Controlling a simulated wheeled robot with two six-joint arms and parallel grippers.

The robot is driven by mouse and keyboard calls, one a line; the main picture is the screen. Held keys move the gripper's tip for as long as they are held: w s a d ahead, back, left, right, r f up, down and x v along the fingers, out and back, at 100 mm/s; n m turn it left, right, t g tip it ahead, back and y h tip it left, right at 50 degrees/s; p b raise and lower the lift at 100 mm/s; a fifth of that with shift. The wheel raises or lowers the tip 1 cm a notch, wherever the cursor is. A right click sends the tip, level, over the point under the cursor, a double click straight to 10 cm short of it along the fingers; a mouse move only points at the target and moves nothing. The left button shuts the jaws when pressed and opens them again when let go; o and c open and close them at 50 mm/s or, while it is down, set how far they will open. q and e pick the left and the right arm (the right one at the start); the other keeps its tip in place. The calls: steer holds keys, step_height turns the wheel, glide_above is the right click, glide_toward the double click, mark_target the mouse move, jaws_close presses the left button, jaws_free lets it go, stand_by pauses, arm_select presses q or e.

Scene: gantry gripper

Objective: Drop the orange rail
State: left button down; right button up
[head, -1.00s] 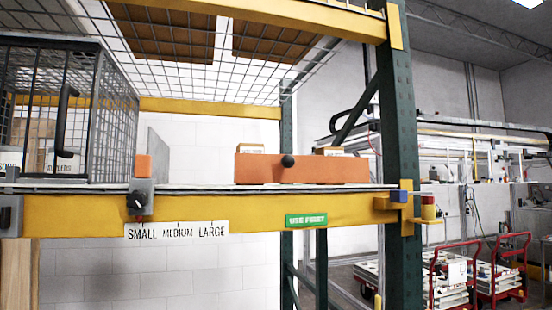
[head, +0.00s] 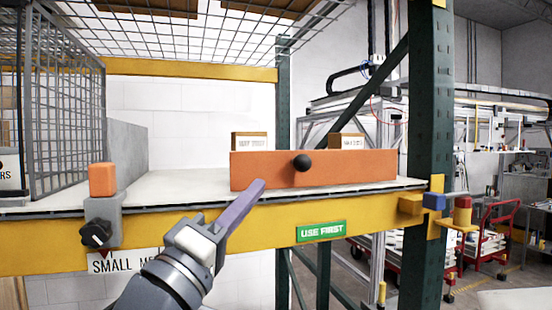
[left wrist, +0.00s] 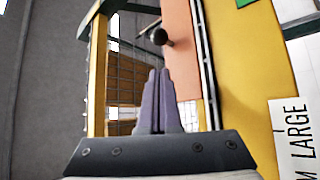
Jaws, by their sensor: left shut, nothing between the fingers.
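The orange rail (head: 345,170) stands upright along the front edge of the shelf in the head view, with a black round knob (head: 303,163) on its face. It also shows in the left wrist view (left wrist: 181,62), with the knob (left wrist: 158,36) beyond my fingertips. My left gripper (head: 258,186) is shut and empty, its purple fingers pointing up toward the rail's left part. In the left wrist view its fingers (left wrist: 159,75) are together, below the knob in the picture. Whether they touch the rail is unclear. My right gripper is not in view.
The yellow beam (head: 400,222) carries a green label (head: 321,231). An orange-topped grey block with a black dial (head: 96,235) sits on the beam at left. Two cardboard boxes (head: 249,141) stand behind the rail. A wire cage (head: 65,100) is at left; a green post (head: 430,120) at right.

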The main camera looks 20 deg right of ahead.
mark_target(282, 161)
arm_select(q)
steer(key=shift+w, duration=0.1)
steer(key=p+x, duration=0.2)
steer(key=x, duration=0.7)
steer(key=shift+r, duration=0.1)
steer(key=shift+w+d, duration=0.2)
steer(key=shift+d, duration=0.1)
